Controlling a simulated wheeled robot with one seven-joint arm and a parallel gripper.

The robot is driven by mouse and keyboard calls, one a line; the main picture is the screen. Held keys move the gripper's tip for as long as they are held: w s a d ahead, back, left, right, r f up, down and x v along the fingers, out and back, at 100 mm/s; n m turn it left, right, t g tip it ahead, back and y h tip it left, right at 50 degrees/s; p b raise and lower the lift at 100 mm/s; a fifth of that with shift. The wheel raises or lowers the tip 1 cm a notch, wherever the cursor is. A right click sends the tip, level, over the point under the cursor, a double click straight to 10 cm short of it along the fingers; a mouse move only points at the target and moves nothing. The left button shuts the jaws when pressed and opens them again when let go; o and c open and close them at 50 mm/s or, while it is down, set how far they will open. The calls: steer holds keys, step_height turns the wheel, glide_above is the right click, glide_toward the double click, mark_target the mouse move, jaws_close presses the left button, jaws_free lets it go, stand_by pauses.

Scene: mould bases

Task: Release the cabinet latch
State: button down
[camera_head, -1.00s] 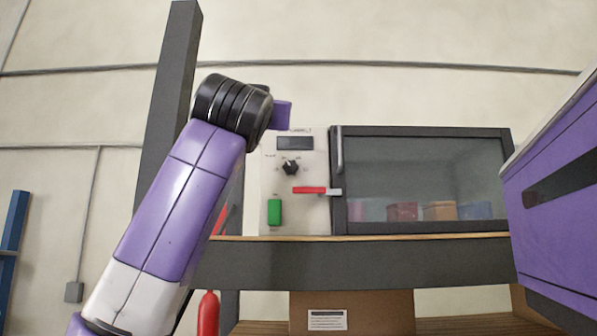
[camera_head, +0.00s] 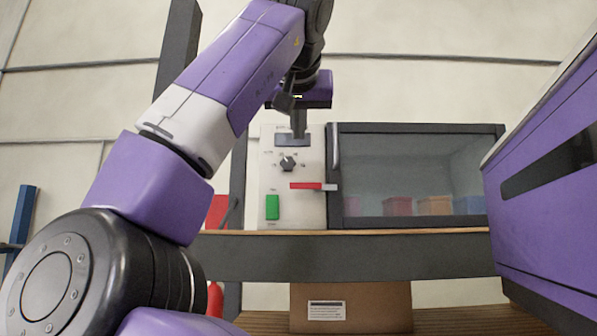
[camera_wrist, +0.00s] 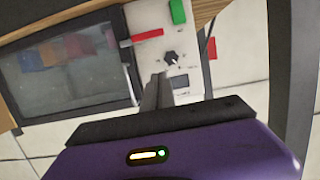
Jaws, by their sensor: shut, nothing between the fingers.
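The cabinet (camera_head: 413,176) has a dark-framed glass door and a pale control panel (camera_head: 266,180) on its left. The latch, a red bar (camera_head: 305,185) with a grey end, lies level across the panel and reaches the door's left frame; it also shows in the wrist view (camera_wrist: 141,37). The door looks shut. My gripper (camera_head: 299,134) is shut and empty, in front of the panel's top by the dark display, above the latch and apart from it in the picture. In the wrist view its fingers (camera_wrist: 158,88) point toward the panel.
The panel also has a dark knob (camera_head: 288,164) and a green switch (camera_head: 272,207). An upright door handle (camera_head: 335,150) is near the fingers. Coloured boxes sit behind the glass. A grey post (camera_head: 178,60) stands left; a cardboard box (camera_head: 375,307) is below the bench.

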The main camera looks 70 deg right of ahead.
steer(key=shift+d, duration=0.1)
steer(key=p, duration=0.4)
glide_above(314, 187)
steer(key=w+a, duration=0.2)
steer(key=a, duration=0.1)
step_height(314, 187, down, 4)
steer(key=shift+w+a+f, duration=0.1)
steer(key=shift+a+f, duration=0.05)
steer(key=shift+f, duration=1.05)
steer(key=shift+f, duration=0.1)
